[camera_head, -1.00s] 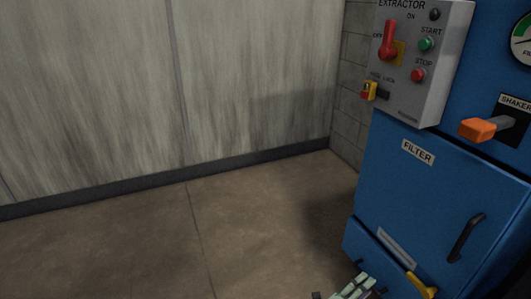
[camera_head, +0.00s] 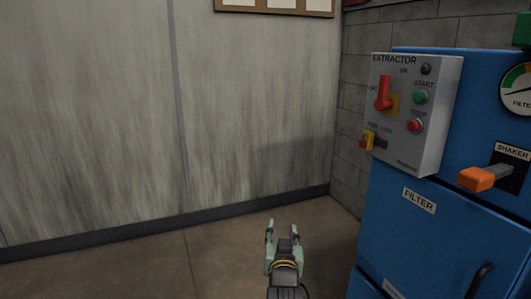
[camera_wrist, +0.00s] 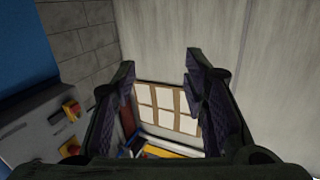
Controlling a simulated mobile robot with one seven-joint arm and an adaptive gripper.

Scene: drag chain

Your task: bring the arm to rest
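My gripper (camera_head: 283,226) is low in the middle of the head view, in front of the wall and left of the blue filter cabinet (camera_head: 430,225). Its two fingers point up and stand apart with nothing between them. In the wrist view my gripper (camera_wrist: 160,85) is also open and empty, with a clear gap between its dark pads. It touches nothing that I can see. Most of my arm is outside the head view.
The grey extractor box (camera_head: 408,110) with its red switch handle (camera_head: 383,93) is on the right. An orange shaker handle (camera_head: 484,178) sticks out from the cabinet. A notice board (camera_head: 275,6) hangs on the wall. The floor (camera_head: 140,275) at left is clear.

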